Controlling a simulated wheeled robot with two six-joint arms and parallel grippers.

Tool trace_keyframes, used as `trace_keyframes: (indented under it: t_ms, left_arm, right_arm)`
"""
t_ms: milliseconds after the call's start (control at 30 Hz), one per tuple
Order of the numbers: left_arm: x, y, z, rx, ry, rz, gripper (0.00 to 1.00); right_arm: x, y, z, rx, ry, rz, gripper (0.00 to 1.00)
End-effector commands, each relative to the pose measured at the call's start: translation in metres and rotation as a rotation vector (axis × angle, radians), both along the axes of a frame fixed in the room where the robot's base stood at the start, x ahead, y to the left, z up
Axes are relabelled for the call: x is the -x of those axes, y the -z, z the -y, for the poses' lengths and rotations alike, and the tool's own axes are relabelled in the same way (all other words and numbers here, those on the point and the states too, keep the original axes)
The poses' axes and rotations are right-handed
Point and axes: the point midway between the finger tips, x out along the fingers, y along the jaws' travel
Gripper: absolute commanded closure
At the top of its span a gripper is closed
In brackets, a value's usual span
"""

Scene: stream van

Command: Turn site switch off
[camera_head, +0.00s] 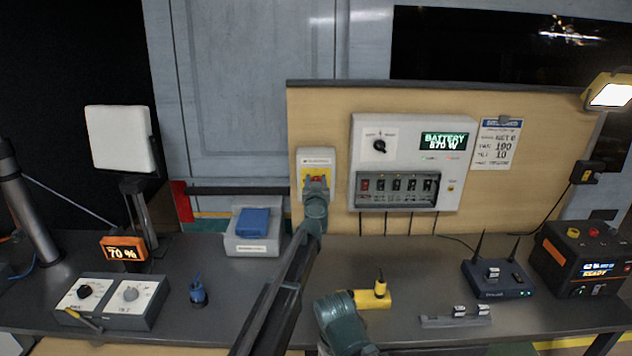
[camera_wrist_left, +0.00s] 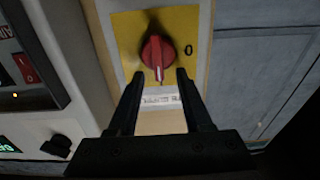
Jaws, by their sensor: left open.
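The site switch (camera_head: 316,159) is a pale box with a yellow plate and a red rotary knob, mounted on the wooden panel. In the left wrist view the red knob (camera_wrist_left: 157,54) sits on the yellow plate, with its pointer end toward the bottom of the picture and a "0" mark to its right. My left gripper (camera_wrist_left: 155,80) is open, with its fingertips on either side of the knob's lower end; contact cannot be told. In the head view my left gripper (camera_head: 316,190) covers the lower part of the switch. My right gripper cannot be made out.
A control box (camera_head: 362,137) with a battery display and a row of breakers hangs right of the switch. Below, the desk holds a grey box with a blue item (camera_head: 254,221), a yellow block (camera_head: 372,300), a router (camera_head: 497,279) and a power station (camera_head: 583,260).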

Motion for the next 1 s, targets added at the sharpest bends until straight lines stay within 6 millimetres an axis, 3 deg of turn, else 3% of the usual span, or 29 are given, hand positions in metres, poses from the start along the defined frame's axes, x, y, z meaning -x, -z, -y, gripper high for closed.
trace_keyframes:
  t_ms: [33,267,300,767,1000]
  left_arm:
    - [0.0001,0.0000,0.0000,0.000,0.000,0.000,0.57]
    - [0.0003,0.0000,0.0001,0.000,0.000,0.000,0.98]
    - [0.0003,0.0001,0.0001,0.000,0.000,0.000,1.00]
    - [0.0013,0.0011,-0.0001,0.015,0.000,-0.001,1.00]
    - [0.0018,0.0020,-0.0030,0.120,0.000,-0.001,1.00]
  right_arm:
    - [0.0000,0.0000,0.0000,0.000,0.000,0.000,0.50]
    - [0.0000,0.0000,0.0000,0.000,0.000,0.000,0.50]
    - [0.0000,0.0000,0.0000,0.000,0.000,0.000,0.50]
    - [0.0001,0.0009,0.0000,0.000,0.000,0.000,0.50]
    - [0.0000,0.0017,0.0000,0.000,0.000,0.000,0.50]
